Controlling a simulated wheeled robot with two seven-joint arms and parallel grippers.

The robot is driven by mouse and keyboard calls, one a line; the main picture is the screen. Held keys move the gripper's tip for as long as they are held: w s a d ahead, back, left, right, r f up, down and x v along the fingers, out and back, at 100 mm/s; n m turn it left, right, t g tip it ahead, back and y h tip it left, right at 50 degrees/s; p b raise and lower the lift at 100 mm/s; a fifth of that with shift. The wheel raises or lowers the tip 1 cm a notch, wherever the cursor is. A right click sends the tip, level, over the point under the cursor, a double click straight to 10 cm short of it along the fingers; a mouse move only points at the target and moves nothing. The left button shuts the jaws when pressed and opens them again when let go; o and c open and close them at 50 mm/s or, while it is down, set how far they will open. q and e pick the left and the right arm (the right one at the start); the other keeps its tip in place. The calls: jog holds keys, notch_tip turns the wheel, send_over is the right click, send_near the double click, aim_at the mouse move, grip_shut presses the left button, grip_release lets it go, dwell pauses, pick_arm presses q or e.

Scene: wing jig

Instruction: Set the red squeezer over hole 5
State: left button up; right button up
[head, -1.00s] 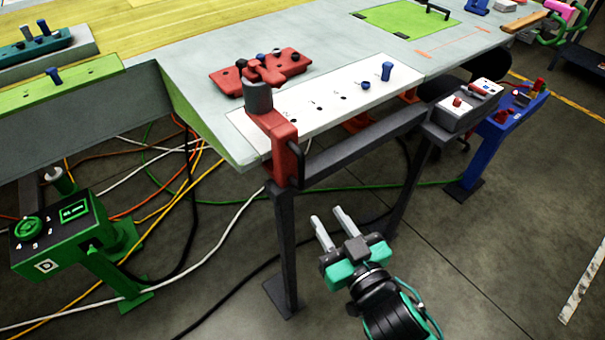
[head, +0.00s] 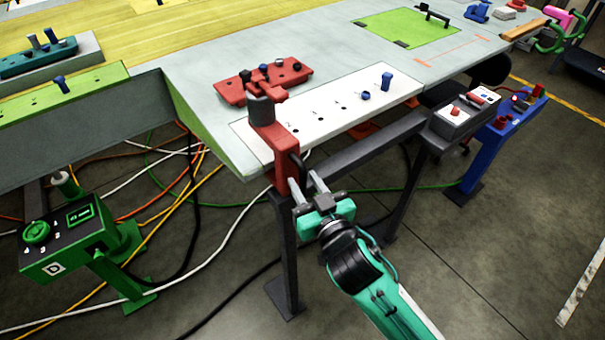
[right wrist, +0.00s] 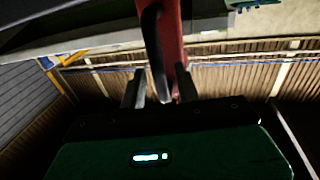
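The red squeezer (head: 268,125), with a grey cylinder on top and a black handle at its side, stands upright at the near left end of the white hole strip (head: 400,92). The strip has a row of small dark holes whose numbers are too small to read surely. A short blue piece and a taller blue pin stand at its far end. My right gripper (head: 304,182) is open at the squeezer's lower right side. In the right wrist view the black handle (right wrist: 152,45) comes down between the two open fingers (right wrist: 160,90); contact cannot be told. My left gripper is not in view.
A red plate (head: 300,72) with several dark knobs lies behind the strip. A dark rail (head: 365,140) and legs run below the table's front edge. A grey control box (head: 460,113) stands right, a green pedestal (head: 70,240) left. Cables cross the floor.

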jog(key=shift+x, duration=0.85)
grip_shut()
jog(key=w+d+p, duration=0.1)
jog(key=w+d, duration=0.8)
jog(key=d, duration=0.4)
jog(key=w+d+p, duration=0.1)
jog(key=w+d, duration=0.9)
jog(key=d, duration=0.3)
jog(key=shift+d+p, duration=0.2)
jog(key=shift+p, duration=0.15)
jog(key=shift+w, duration=0.1)
